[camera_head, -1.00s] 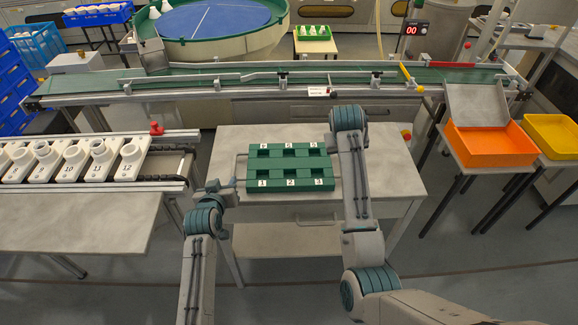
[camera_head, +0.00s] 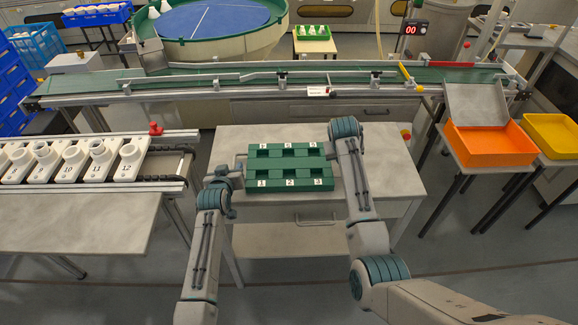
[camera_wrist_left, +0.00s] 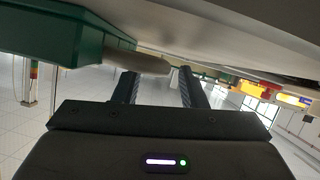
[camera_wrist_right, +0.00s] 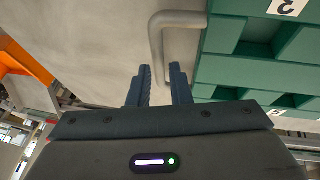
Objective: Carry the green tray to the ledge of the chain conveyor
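The green tray (camera_head: 290,149) lies flat on the grey table, with numbered, empty-looking pockets and a bar handle at each side. My left gripper (camera_head: 236,171) is at the tray's left side, close to that handle. In the left wrist view its fingers (camera_wrist_left: 158,72) are apart, with a pale rounded bar, likely the handle, just beyond the tips. My right gripper is hidden by its arm in the head view. In the right wrist view its fingers (camera_wrist_right: 160,68) are apart at the tray's grey right handle (camera_wrist_right: 158,45). The chain conveyor (camera_head: 166,165) is at the left.
White numbered bulb holders (camera_head: 128,160) stand in a row on the chain conveyor. A green belt conveyor (camera_head: 250,75) runs behind the table. An orange bin (camera_head: 490,147) stands at the right. The table (camera_head: 395,165) has free room around the tray.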

